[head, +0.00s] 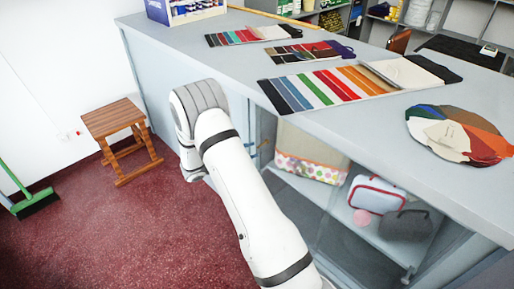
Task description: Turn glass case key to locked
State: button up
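The glass case (318,192) is the glazed section under the counter, with bags on its shelf. My white arm reaches up from the bottom of the head view and bends down near the left edge of this glazed section. My gripper is not visible; the arm hides that area. A small bluish and yellowish detail (252,147) shows just right of the arm by the case's edge. It is too small to tell whether it is the key or the lock. The key's position cannot be read.
Fabric swatches (330,88) and a round swatch fan (458,134) lie on the grey counter (175,50). A wooden stool (113,117) stands left of my arm, and a green broom (33,202) leans at far left. The red floor between them and my arm is clear.

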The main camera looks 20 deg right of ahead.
jog(key=w+a+f+n+t, duration=0.1)
jog(key=w+f+n+t, duration=0.15)
jog(key=f, duration=0.25)
jog(key=shift+h, duration=0.4)
jog(key=x, duration=0.5)
jog(key=w+x, duration=0.1)
jog(key=x, duration=0.1)
jog(key=shift+d+r, duration=0.1)
jog(key=shift+d, duration=0.05)
jog(key=shift+c, duration=0.5)
grip_shut()
